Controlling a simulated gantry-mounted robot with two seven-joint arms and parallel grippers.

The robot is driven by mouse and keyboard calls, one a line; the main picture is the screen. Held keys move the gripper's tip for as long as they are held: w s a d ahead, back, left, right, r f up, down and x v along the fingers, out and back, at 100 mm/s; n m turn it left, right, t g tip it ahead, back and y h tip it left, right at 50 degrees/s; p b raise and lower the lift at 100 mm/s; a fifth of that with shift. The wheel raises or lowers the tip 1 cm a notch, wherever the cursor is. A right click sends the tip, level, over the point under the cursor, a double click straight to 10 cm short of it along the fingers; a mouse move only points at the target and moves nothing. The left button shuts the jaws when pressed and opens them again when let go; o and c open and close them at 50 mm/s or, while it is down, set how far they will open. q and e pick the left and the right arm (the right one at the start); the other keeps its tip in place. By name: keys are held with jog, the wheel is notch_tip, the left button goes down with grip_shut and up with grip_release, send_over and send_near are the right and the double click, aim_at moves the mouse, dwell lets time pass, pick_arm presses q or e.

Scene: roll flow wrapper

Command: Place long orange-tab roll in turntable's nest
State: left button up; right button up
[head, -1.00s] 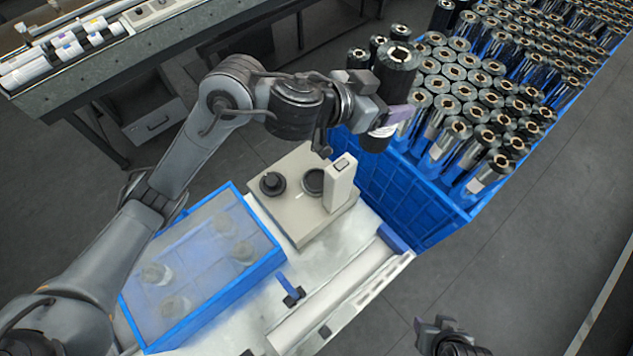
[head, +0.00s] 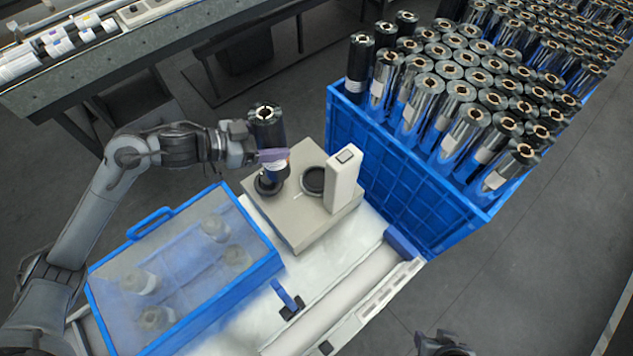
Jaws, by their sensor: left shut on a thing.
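My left gripper (head: 268,156) is shut on a long dark roll (head: 267,124) and holds it upright. The roll has a tan core at its top and a pale label near its lower end; I cannot make out an orange tab. The roll's lower end is over the left black round fixture (head: 266,187) on the beige turntable unit (head: 298,232), partly covering it. I cannot tell if they touch. A second black ring (head: 314,180) is empty beside a white upright block (head: 344,180). My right gripper (head: 445,343) is cut off at the bottom edge; its jaws are unclear.
A blue crate (head: 400,205) full of upright dark and silvery rolls stands at the right. A blue-rimmed tray (head: 262,272) with a cloudy cover and several round pieces lies front left. A white bench with a long pale roller (head: 335,305) is in front. A grey workbench (head: 150,60) stands behind.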

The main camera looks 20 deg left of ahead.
pick_arm(q)
jog(key=shift+a+f, duration=0.1)
jog(key=shift+f, duration=0.6)
jog(key=w+d+f+b, duration=0.3)
jog(key=w+d+f, duration=0.5)
jog(key=f, duration=0.2)
jog(key=shift+f, duration=0.55)
jog(key=o, duration=1.7)
jog(key=shift+f, duration=0.15)
